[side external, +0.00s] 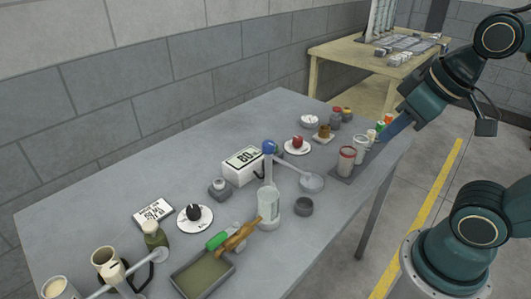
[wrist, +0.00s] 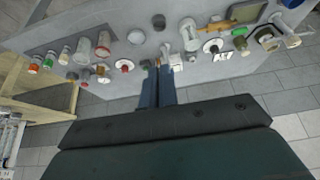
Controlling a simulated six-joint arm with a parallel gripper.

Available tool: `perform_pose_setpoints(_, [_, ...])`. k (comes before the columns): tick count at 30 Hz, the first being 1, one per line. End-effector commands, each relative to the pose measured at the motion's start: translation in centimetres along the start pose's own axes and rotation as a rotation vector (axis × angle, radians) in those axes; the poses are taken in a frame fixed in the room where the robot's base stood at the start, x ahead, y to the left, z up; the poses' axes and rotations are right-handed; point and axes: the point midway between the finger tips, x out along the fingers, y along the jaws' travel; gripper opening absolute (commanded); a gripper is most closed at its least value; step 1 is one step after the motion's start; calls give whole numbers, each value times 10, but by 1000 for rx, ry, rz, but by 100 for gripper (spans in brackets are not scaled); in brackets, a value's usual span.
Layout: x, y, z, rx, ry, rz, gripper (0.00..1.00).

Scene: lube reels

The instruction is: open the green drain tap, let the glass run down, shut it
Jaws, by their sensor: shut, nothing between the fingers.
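The green drain tap (side external: 217,240) is a small green lever at the foot of the glass (side external: 269,207), beside a tan-brown spout or hose. The glass is a clear upright cylinder; its liquid level is too small to tell. The glass also shows in the wrist view (wrist: 190,36), with a small green part (wrist: 240,31) to its right. A shallow tray (side external: 203,272) with olive liquid lies in front of the tap. My gripper (side external: 385,137) is shut and empty at the right end of the table, far from the tap. Its blue fingers (wrist: 157,68) show in the wrist view.
Jars (side external: 346,160) and small bottles stand close to my gripper. A white box marked 80 (side external: 243,166), a grey cup (side external: 304,207) and a round dish (side external: 311,182) surround the glass. The table's front right edge (side external: 340,235) is bare.

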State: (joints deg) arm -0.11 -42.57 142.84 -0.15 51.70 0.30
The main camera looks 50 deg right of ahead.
Motion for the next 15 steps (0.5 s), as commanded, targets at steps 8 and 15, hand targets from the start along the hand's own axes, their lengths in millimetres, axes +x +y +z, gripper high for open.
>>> perform_pose_setpoints(8, [-2, -10, -20, 5, -37, -26, 0])
perform_pose_setpoints(15, [-2, -26, -52, 16, -98, -63, 0])
